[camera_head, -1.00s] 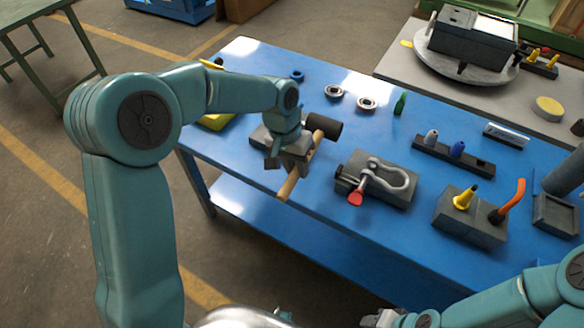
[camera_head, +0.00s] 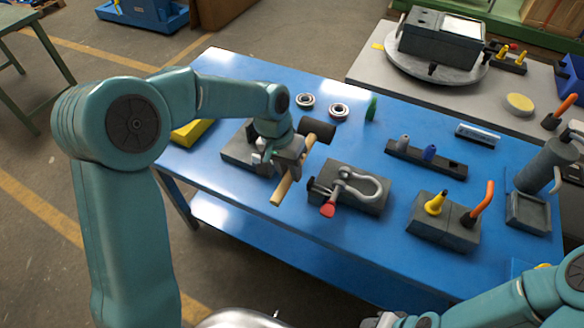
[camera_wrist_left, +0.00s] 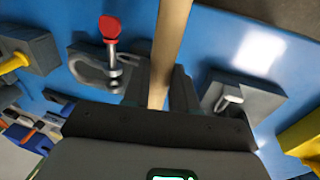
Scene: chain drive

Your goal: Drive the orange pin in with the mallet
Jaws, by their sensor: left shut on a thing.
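My left gripper (camera_head: 284,160) is shut on the wooden handle of the mallet (camera_head: 281,188). The mallet's black head (camera_head: 318,129) points toward the back of the table. The handle also runs up between the fingers in the left wrist view (camera_wrist_left: 170,40). The mallet is held above the table, between a grey block (camera_head: 236,152) with a light metal part and a grey shackle block (camera_head: 360,203). I cannot make out a clearly orange pin. A red-headed pin (camera_head: 328,209) sits at the shackle (camera_head: 365,188). My right gripper is mostly cut off at the bottom edge.
Bearing rings (camera_head: 339,111), a green part (camera_head: 371,108) and a dark rack (camera_head: 405,154) stand further back on the blue table (camera_head: 240,72).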

